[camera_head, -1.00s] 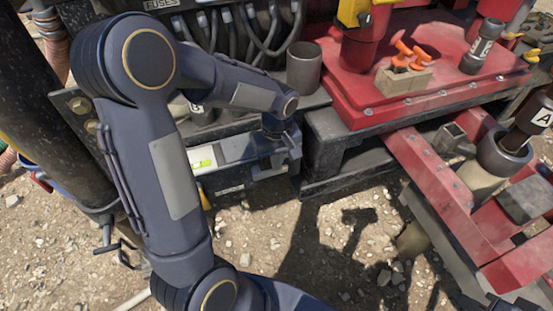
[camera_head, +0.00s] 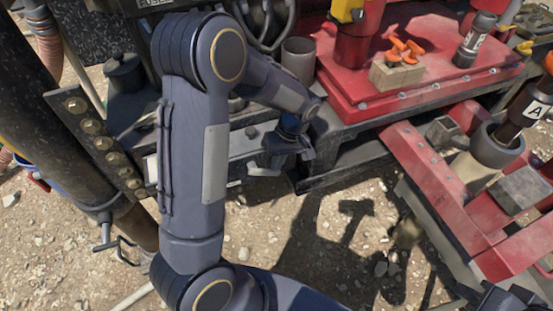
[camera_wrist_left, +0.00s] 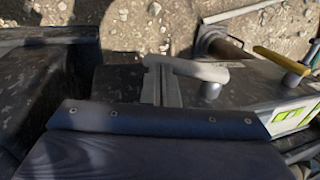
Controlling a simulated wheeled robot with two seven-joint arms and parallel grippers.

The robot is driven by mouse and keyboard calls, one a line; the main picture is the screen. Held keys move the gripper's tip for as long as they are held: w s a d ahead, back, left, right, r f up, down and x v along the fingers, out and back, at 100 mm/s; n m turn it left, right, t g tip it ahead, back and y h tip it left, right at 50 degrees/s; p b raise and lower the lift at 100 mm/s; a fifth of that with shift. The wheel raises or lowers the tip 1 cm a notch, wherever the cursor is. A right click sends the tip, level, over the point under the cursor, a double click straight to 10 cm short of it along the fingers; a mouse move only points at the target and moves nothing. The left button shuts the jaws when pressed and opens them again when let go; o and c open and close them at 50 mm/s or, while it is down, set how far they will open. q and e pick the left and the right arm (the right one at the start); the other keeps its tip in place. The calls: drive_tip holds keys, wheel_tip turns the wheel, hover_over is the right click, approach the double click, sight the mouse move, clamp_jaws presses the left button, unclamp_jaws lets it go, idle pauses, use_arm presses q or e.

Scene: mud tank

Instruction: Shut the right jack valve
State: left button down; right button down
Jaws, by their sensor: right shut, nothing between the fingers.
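A pale lever handle (camera_head: 264,172) shows low beside my left gripper (camera_head: 285,148), on the front edge of the grey valve unit. A pale, bent lever (camera_wrist_left: 200,70) is in the middle of the left wrist view, just beyond the dark blue edge of my wrist. A yellow-handled lever (camera_wrist_left: 282,60) stands to its right. I cannot tell which lever is the right jack valve, or whether my gripper touches one. The left fingers are not clear. My right gripper (camera_head: 508,299) is partly in view at the bottom right corner, shut and empty, away from the levers.
A grey cup-like cylinder (camera_head: 298,60) stands behind my left gripper. The red platform (camera_head: 440,60) carries a tan block with orange clips (camera_head: 398,72). Red beams (camera_head: 425,165) lie at the right. Gravel ground (camera_head: 275,225) is open in front.

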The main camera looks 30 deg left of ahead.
use_arm(q)
drive_tip(key=shift+f, duration=0.45)
use_arm(e)
drive_tip(key=shift+f, duration=0.2)
